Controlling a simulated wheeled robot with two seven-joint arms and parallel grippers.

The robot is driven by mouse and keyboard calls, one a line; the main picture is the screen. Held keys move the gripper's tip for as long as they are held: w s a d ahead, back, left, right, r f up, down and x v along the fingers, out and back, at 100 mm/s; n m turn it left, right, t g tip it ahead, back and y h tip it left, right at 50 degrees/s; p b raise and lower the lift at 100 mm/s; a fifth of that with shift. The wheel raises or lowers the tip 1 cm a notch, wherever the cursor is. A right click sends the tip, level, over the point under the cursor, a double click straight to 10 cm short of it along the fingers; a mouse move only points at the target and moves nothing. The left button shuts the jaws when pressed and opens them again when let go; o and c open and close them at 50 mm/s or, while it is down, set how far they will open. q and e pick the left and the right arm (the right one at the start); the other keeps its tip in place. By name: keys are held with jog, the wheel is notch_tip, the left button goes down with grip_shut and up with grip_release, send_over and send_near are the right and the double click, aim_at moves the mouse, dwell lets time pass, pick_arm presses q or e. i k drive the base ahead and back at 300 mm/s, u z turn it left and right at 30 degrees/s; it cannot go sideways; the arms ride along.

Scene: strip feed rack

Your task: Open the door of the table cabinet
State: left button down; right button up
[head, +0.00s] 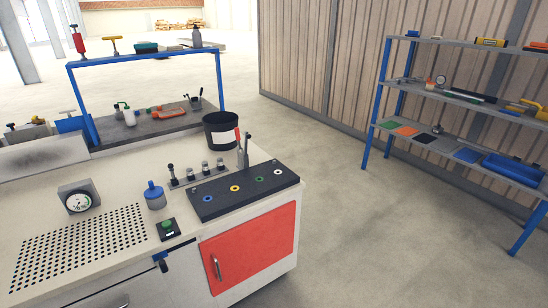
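The table cabinet (188,272) is a white-topped workbench in the left and lower part of the head view. A red door (252,246) is on its front at the right end, and it looks shut. A vertical metal handle (216,268) stands near the door's left edge. Neither of my grippers is in view, so I cannot see whether they are open or shut.
A black panel with coloured buttons (243,207) lies on the bench above the door. A black bin (221,134) stands behind it. A blue-framed shelf rack (375,110) stands at the right. The floor (370,240) between is clear.

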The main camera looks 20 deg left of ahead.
aim_at(232, 257)
jog(key=k, duration=0.65)
jog(key=u, duration=0.6)
jog(key=i, duration=1.2)
jog(key=u, duration=0.15)
